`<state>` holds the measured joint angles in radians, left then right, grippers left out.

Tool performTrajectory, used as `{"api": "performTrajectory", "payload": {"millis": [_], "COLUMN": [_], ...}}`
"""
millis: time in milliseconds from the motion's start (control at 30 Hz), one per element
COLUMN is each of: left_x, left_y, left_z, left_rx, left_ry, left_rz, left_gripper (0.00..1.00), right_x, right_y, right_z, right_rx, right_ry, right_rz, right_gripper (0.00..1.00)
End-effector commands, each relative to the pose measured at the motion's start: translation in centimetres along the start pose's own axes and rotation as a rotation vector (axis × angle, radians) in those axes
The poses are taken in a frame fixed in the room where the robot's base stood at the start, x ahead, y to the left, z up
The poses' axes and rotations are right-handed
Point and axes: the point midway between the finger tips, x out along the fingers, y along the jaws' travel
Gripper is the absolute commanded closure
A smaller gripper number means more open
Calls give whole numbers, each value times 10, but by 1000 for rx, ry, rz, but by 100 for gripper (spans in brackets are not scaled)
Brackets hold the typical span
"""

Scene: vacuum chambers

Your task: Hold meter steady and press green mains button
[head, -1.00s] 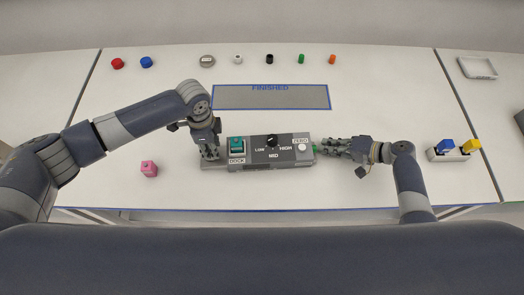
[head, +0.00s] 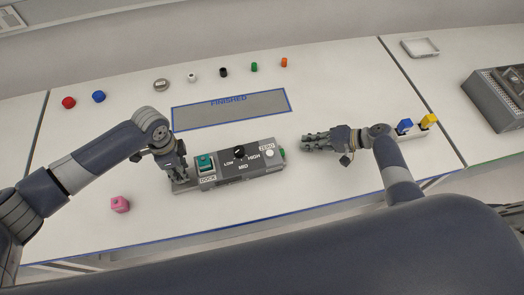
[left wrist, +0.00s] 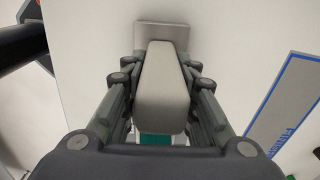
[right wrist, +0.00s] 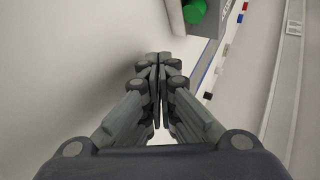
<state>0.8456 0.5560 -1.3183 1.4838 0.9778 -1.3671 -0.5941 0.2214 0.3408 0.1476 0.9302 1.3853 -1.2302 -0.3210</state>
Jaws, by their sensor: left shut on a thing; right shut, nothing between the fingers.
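The grey meter (head: 235,178) lies on the white table, with a dark dial marked LOW, MID and HIGH, a teal piece (head: 204,162) by the DOCK label and a white ZERO button (head: 270,153). The green mains button (head: 282,152) is on its right end and also shows in the right wrist view (right wrist: 195,10). My left gripper (head: 181,181) is shut on the meter's left end; in the left wrist view a light grey grip (left wrist: 160,90) sits between its fingers. My right gripper (head: 306,142) is shut and empty, right of the green button and apart from it.
A grey FINISHED mat (head: 230,112) lies behind the meter. A pink block (head: 120,204) is at the front left. A holder with blue (head: 404,126) and yellow (head: 429,121) pieces stands right of my right gripper. Several small coloured caps line the back.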

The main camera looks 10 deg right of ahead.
Motion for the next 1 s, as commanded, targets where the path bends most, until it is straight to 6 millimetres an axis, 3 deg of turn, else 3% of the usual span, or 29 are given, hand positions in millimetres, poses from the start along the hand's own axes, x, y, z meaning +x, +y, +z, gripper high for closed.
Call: {"api": "performTrajectory", "payload": {"millis": [267, 700, 1000], "left_x": [2, 2, 2], "left_y": [0, 0, 0], "left_z": [4, 5, 4], "left_rx": [-5, -5, -4], "left_ry": [-10, -11, -10], "left_rz": [1, 2, 2], "left_gripper": [100, 100, 100], "right_x": [-23, -79, -90], "right_y": [-9, -50, -63], "right_z": [-3, 9, 15], "right_rx": [-132, -514, -603], "right_ry": [-21, -93, -107], "right_rz": [74, 301, 354], "right_gripper": [100, 100, 100]}}
